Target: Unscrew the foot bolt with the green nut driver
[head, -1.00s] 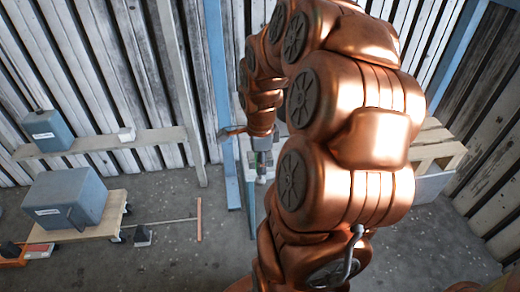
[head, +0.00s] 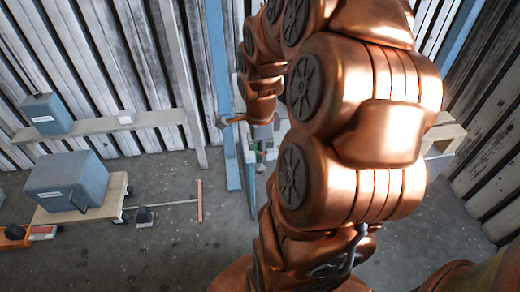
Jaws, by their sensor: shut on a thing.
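My gripper (head: 261,133) is at the end of my copper-coloured arm, in the upper middle of the head view. It points down and is shut on the green nut driver (head: 261,149), of which only a small green part shows below the jaws. A pale upright structure (head: 246,155) stands just behind and left of the gripper, partly covered by my arm. The foot bolt cannot be made out. I cannot tell whether the driver's tip touches anything.
A blue-grey box (head: 66,184) sits on a low wooden dolly (head: 118,192) at the left. A smaller box (head: 46,114) stands on a wall shelf (head: 90,127). A blue post (head: 219,95) rises left of the gripper. Open concrete floor (head: 170,245) lies in front.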

